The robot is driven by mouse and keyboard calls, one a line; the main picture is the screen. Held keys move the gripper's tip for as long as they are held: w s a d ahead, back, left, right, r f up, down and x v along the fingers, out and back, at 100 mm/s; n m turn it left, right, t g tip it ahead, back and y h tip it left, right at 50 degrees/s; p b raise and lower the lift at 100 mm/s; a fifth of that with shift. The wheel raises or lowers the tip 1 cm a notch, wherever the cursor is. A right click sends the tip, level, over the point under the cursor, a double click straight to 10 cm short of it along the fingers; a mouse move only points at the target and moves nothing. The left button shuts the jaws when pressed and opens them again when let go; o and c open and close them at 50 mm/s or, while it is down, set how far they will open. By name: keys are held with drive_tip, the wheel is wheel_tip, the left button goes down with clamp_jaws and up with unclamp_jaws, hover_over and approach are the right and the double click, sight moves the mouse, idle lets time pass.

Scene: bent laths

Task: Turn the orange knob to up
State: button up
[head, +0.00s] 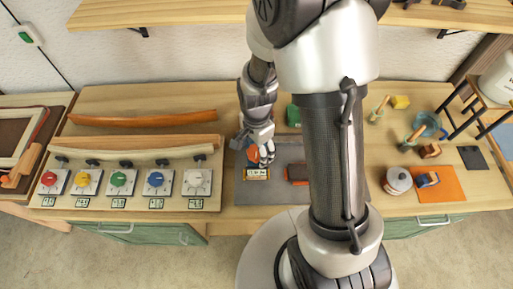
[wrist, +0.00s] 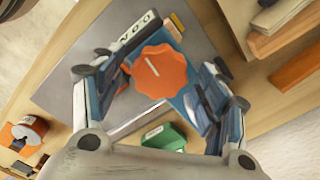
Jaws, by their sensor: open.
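The orange knob (wrist: 160,72) is a scalloped disc with a short white line on its face, slanting in the wrist view. It sits on a blue base with a white lettered label (wrist: 138,34) beside it. In the head view the knob (head: 252,155) is partly hidden by my gripper. My gripper (head: 262,156) is open above the grey mat. In the wrist view its two fingers stand on either side of the knob, with the knob between them. I cannot tell whether they touch it.
A panel at the left carries red (head: 48,179), yellow, green, blue and white (head: 198,179) knobs, with bent wooden laths (head: 140,120) behind it. A dark and orange block (head: 297,174) lies right of the knob. A green object (head: 293,115) stands behind. A shelf (head: 170,14) overhangs the back.

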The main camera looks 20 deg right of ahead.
drive_tip(key=shift+c, duration=0.2)
drive_tip(key=c, duration=1)
drive_tip(key=n, duration=0.4)
drive_tip(key=shift+n+b, duration=0.3)
drive_tip(key=shift+b, duration=0.05)
drive_tip(key=n, duration=0.5)
drive_tip(key=shift+b, duration=0.35)
drive_tip(key=n, duration=0.9)
drive_tip(key=shift+n+b, duration=0.3)
drive_tip(key=shift+b, duration=0.1)
